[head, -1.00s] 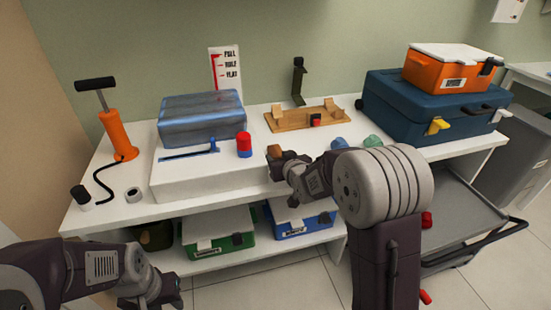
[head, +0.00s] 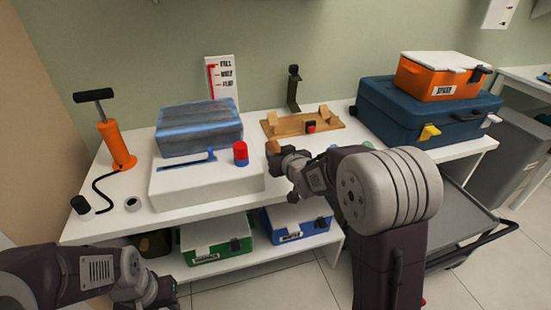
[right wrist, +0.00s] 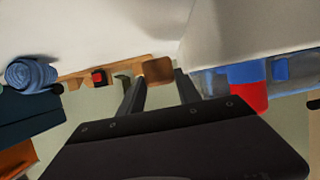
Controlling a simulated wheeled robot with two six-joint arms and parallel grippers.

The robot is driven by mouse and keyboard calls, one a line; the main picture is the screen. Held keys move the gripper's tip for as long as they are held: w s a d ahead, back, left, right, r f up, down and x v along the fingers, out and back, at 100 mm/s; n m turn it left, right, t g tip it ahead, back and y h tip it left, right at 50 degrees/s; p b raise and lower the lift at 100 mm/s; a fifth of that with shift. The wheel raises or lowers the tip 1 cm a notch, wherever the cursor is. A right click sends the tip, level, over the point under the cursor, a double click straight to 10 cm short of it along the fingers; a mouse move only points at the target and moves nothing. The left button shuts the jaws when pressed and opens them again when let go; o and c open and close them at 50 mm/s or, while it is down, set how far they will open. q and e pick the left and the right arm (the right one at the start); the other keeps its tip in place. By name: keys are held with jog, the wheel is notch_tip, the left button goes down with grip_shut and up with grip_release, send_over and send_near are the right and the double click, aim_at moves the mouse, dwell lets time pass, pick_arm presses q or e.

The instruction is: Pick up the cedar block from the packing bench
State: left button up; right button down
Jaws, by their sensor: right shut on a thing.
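The cedar block (head: 272,146), a small brown block, is in my right gripper (head: 276,153), above the white packing bench (head: 105,225) and just right of the white raised slab. In the right wrist view the block (right wrist: 157,70) sits between the two dark fingers (right wrist: 159,82), which are shut on it. It looks clear of the bench top. My left gripper (head: 150,298) is low at the bottom left, in front of the bench; its fingers are too hidden to judge.
A wooden stand (head: 290,127) is behind the gripper. A blue case (head: 390,105) bears an orange box (head: 425,78) at right. An orange pump (head: 119,150) stands left.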

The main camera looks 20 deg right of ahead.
jog(key=s+d+r+p, duration=0.3)
jog(key=d+r+p, duration=0.3)
jog(key=d, duration=0.4)
jog(key=shift+s+d, duration=0.2)
jog(key=shift+s, duration=0.05)
